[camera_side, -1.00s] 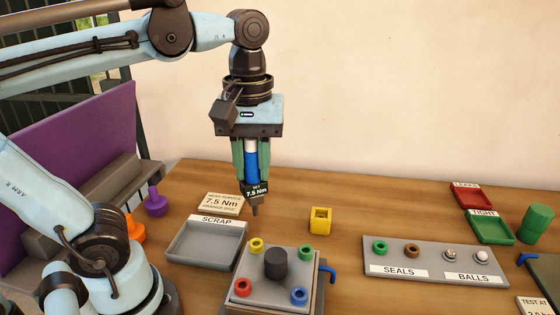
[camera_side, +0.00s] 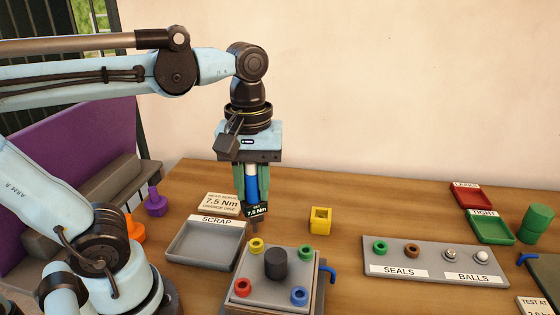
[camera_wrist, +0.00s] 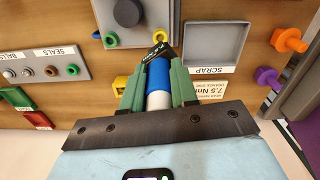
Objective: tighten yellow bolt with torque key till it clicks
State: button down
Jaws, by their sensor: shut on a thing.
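My gripper (camera_side: 252,190) is shut on the torque key (camera_side: 251,187), a blue and white upright tool with a dark tag reading about 7.5 Nm. The key also shows between the green fingers in the wrist view (camera_wrist: 158,78). Its dark tip hangs just above and behind the yellow bolt (camera_side: 257,244), apart from it in the side view. The yellow bolt sits at the back left corner of a grey block (camera_side: 270,290); it also shows in the wrist view (camera_wrist: 160,36), close to the key's tip.
The block carries a dark central knob (camera_side: 275,263), a green bolt (camera_side: 305,254), a red bolt (camera_side: 243,287) and a blue bolt (camera_side: 299,296). A SCRAP tray (camera_side: 180,262) stands left. A yellow block (camera_side: 320,220) and a seals-and-balls tray (camera_side: 435,255) are to the right.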

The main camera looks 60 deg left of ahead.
aim_at(254, 202)
jog(key=shift+f, duration=0.8)
jog(key=shift+f, duration=1)
dwell(0.8)
jog(key=c, duration=0.8)
grip_release()
notch_tip(254, 202, up, 12)
